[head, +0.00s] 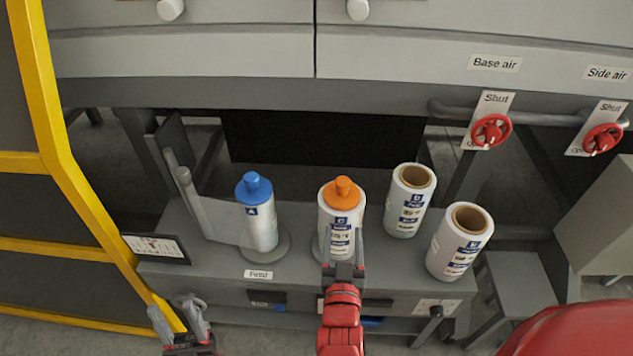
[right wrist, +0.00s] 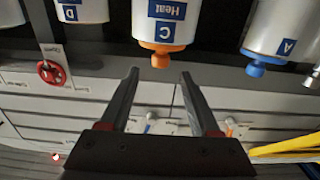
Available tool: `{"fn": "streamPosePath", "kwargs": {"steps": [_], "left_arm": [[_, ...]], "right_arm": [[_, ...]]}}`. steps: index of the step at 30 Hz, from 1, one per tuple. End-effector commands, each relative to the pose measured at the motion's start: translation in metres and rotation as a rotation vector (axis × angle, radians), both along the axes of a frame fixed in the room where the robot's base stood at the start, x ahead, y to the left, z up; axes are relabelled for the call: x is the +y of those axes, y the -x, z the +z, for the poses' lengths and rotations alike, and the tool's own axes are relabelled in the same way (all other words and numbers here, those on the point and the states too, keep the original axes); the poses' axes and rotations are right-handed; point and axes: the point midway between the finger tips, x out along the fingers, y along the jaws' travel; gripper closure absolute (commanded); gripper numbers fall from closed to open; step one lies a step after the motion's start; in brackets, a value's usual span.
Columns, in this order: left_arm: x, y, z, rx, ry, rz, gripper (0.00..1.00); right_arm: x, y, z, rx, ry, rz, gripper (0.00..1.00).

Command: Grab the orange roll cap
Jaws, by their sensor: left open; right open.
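The orange cap (head: 342,190) sits on top of the upright white roll labelled C (head: 341,218), at the middle of the grey bench. My right gripper (head: 342,246) is open in front of this roll, its fingers hiding part of the roll's lower front. In the right wrist view, which looks upside down, the orange cap (right wrist: 161,50) shows beyond and between the open fingertips (right wrist: 159,73), with nothing between them. My left gripper (head: 180,312) is open and empty, low at the left near the yellow frame.
A roll labelled A with a blue cap (head: 254,188) stands left of roll C. Two uncapped rolls, D (head: 408,205) and another (head: 459,245), stand to the right. Red valve wheels (head: 491,131) are at the back right. A yellow frame (head: 66,180) borders the left.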

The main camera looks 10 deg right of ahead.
Motion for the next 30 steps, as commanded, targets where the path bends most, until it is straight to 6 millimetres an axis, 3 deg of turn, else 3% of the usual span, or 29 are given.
{"fn": "streamPosePath", "kwargs": {"steps": [17, 22, 24, 30], "left_arm": [[0.000, 0.000, -0.041, 0.000, 0.000, 0.000, 0.50], [0.000, 0.000, -0.069, 0.000, 0.000, 0.000, 0.50], [0.000, 0.000, -0.059, 0.000, 0.000, 0.000, 0.50], [0.000, 0.000, -0.056, 0.000, 0.000, 0.000, 0.50]], "right_arm": [[-0.012, -0.045, -0.003, -0.010, 0.008, 0.003, 0.36], [-0.019, -0.070, -0.006, -0.011, 0.006, 0.001, 0.36], [-0.023, -0.083, 0.001, -0.007, 0.007, 0.001, 0.36], [-0.030, -0.111, 0.001, -0.004, 0.005, 0.004, 0.36]]}}
